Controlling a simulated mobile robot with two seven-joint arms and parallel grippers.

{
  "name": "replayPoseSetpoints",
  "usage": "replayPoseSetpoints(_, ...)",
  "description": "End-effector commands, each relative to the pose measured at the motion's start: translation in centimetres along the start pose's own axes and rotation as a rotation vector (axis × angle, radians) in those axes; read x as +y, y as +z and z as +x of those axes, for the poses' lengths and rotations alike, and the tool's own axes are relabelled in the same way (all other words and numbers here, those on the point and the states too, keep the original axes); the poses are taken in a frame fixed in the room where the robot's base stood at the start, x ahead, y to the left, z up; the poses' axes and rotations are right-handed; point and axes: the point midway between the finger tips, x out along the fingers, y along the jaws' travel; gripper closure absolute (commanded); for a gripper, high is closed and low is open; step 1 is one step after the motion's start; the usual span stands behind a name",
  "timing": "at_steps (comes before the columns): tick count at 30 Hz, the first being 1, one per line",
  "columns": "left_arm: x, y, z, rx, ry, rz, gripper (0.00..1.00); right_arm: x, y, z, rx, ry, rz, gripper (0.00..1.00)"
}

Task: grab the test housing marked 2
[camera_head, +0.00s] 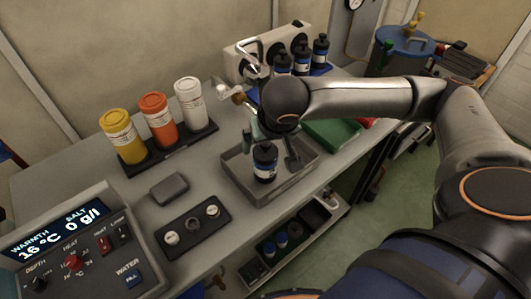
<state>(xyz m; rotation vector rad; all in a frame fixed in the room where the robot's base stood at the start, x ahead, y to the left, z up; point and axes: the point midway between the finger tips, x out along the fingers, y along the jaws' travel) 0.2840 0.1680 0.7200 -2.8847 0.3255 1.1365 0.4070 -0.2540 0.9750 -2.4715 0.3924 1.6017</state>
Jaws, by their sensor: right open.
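A dark blue housing with a black cap and pale label (264,164) stands upright in a grey tray (237,178) on the bench. My right gripper (273,146) is over the tray, its open fingers on either side of the housing's cap. I cannot tell whether they touch it. Similar dark housings stand at the back: a left one (282,66), a middle one (301,60) and a right one (320,51). The markings on all the labels are too small to read. My left gripper is not in view.
Yellow (122,137), orange (158,121) and white (190,103) jars stand in a dark rack on the left. A control panel (75,245) fills the near left. A grey block (169,188) and a black fixture (193,227) lie before the tray. A green tray (331,133) is behind my wrist.

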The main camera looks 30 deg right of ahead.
Motion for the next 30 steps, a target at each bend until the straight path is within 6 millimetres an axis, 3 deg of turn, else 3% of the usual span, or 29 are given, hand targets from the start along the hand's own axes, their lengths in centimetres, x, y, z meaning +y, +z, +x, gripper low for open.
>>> replayPoseSetpoints(6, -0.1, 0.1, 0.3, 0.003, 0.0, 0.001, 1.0, 0.0, 0.0, 2.9, -0.001, 0.001, 0.001, 0.0)
replayPoseSetpoints(14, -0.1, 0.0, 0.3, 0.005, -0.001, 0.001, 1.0, 0.0, -0.1, 3.1, 0.0, 0.0, 0.0, 0.0)
replayPoseSetpoints(30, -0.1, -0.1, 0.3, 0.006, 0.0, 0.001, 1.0, 0.0, -0.1, 3.1, -0.001, 0.0, 0.0, 0.6)
